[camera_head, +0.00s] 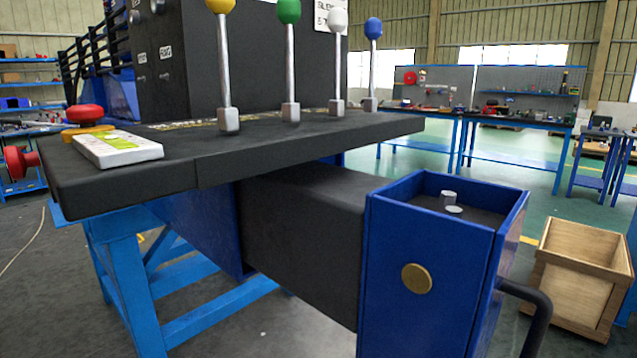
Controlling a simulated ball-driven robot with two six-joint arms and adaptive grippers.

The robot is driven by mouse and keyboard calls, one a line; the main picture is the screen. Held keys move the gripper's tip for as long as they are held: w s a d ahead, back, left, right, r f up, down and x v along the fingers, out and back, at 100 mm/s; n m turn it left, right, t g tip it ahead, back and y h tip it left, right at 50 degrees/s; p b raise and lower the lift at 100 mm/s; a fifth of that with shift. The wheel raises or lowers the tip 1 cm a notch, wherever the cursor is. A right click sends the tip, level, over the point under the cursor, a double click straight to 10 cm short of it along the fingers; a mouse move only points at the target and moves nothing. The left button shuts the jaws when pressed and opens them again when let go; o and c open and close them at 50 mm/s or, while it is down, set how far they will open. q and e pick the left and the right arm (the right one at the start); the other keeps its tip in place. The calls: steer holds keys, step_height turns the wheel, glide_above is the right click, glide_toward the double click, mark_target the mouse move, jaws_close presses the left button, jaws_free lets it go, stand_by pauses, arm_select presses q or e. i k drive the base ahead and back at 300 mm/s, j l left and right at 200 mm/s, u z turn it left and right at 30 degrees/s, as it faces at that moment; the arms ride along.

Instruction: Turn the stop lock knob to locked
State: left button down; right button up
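I cannot tell for certain which part is the stop lock knob. A red mushroom-shaped button (85,115) stands on a yellow base (88,132) at the left end of the dark console top (200,150). A round brass-coloured disc (416,278) sits on the front of a blue box (440,300) at the lower right. No locked or unlocked marking is readable on any of these. Neither of my grippers is in view.
Several levers with yellow (220,5), green (288,11), white (337,20) and blue (373,28) balls rise from the console. A white label pad (118,150) lies beside the red button. A wooden crate (580,270) stands on the floor at right. Workbenches line the back.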

mark_target(17, 162)
steer(key=k+u, duration=0.1)
steer(key=u, duration=0.7)
steer(key=k+j+u, duration=0.15)
steer(key=u, duration=0.2)
steer(key=i+j+z, duration=0.3)
steer(key=i+j, duration=0.2)
steer(key=j, duration=0.25)
steer(key=i+j+z, duration=0.15)
steer(key=j, duration=0.25)
steer(key=i, duration=0.05)
